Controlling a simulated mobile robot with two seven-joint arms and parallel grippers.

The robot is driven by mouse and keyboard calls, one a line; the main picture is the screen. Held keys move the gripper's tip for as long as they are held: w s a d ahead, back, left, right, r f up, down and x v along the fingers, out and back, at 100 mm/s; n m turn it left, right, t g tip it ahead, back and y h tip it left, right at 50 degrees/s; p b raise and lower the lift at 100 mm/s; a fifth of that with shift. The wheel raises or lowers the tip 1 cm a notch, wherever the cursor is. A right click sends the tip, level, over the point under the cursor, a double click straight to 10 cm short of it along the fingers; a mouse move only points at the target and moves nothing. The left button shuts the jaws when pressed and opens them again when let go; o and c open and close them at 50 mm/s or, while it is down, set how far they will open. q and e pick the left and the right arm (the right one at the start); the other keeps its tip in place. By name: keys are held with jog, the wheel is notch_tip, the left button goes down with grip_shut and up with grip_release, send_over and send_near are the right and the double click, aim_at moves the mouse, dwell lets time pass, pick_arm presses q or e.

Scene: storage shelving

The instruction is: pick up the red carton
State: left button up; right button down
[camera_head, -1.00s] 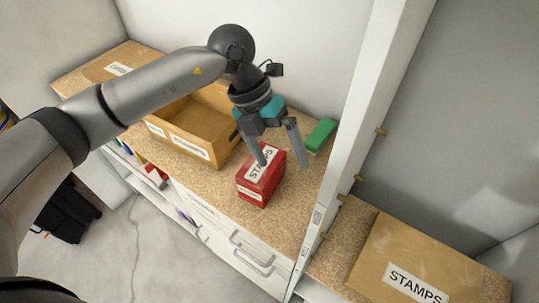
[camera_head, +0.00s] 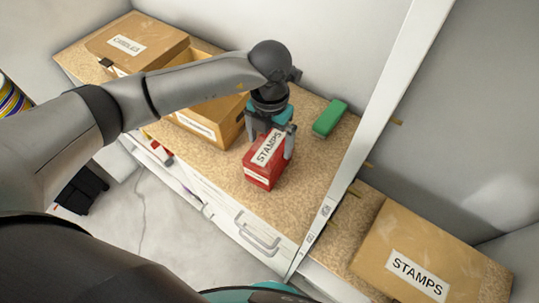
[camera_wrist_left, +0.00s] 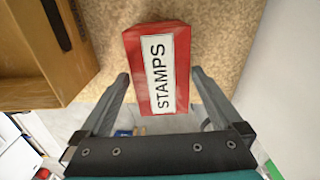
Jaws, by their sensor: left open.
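The red carton (camera_head: 262,172) stands on the speckled shelf top, with a white label reading STAMPS on its upper face. My left gripper (camera_head: 270,145) is over the carton, pointing down, with its fingers apart on either side of the carton's upper part. In the left wrist view the carton (camera_wrist_left: 160,68) lies between the two open fingers of the left gripper (camera_wrist_left: 162,85), with small gaps beside it. I cannot tell whether either finger touches it. My right gripper is not in view.
An open cardboard box (camera_head: 211,134) stands close left of the carton. A closed box (camera_head: 138,42) is farther left. A green object (camera_head: 330,118) lies behind right. A white upright post (camera_head: 375,120) stands to the right, with a STAMPS box (camera_head: 440,235) beyond it.

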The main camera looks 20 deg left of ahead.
pick_arm(q)
jog(key=shift+s+f+p, duration=0.15)
jog(key=shift+f+p, duration=0.15)
jog(key=shift+f, duration=2.35)
jog(key=shift+r, duration=0.1)
jog(key=c, duration=1.3)
jog(key=shift+o, duration=0.2)
